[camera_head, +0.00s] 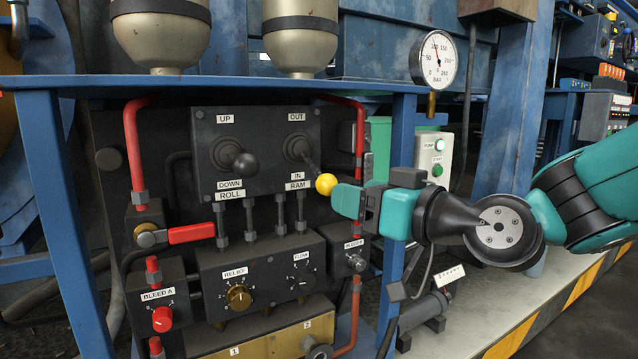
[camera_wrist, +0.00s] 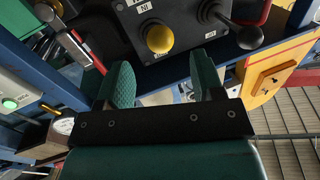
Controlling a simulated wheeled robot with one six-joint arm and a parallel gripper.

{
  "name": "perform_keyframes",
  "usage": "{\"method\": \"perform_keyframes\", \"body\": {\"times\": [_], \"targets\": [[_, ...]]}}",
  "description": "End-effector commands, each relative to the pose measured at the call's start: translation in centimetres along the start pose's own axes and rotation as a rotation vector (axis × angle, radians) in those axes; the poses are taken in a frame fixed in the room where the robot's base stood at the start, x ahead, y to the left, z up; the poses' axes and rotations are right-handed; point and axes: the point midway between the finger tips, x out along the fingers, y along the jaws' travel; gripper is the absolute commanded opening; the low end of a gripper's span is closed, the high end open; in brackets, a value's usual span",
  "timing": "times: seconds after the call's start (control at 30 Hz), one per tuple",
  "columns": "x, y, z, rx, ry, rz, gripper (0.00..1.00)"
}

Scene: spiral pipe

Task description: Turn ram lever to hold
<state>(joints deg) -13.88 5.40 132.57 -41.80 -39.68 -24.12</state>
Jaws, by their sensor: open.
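The ram lever has a yellow ball knob (camera_head: 326,184) on a short dark rod. It tilts downward and out from its round boot, by the IN and RAM labels on the dark valve block (camera_head: 262,120). My gripper (camera_head: 347,198) is open, just right of the knob in the head view. In the wrist view the yellow knob (camera_wrist: 159,39) lies just beyond the tips of my open gripper (camera_wrist: 160,70), roughly centred between the two green fingers. I cannot tell whether they touch it. No hold label is readable.
The black-knobbed roll lever (camera_head: 245,164) stands left of the ram lever. A red hose (camera_head: 360,130) and a blue frame post (camera_head: 400,150) are close to my gripper. Below are a relief knob (camera_head: 238,297) and a red-handled valve (camera_head: 191,233). A gauge (camera_head: 437,60) hangs above.

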Motion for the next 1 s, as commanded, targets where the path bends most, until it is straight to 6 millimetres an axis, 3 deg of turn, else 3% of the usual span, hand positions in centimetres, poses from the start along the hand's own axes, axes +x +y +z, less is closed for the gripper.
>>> {"method": "perform_keyframes", "body": {"times": [0.2,0.4,0.83,1.0], "targets": [[4.9,-0.1,0.1,0.000,0.000,-0.004,0.61],[7.7,0.0,0.1,0.000,0.000,-0.002,0.61],[8.6,0.0,0.1,0.001,-0.002,0.001,0.61],[8.6,0.0,0.1,0.001,-0.001,0.001,0.22]]}}
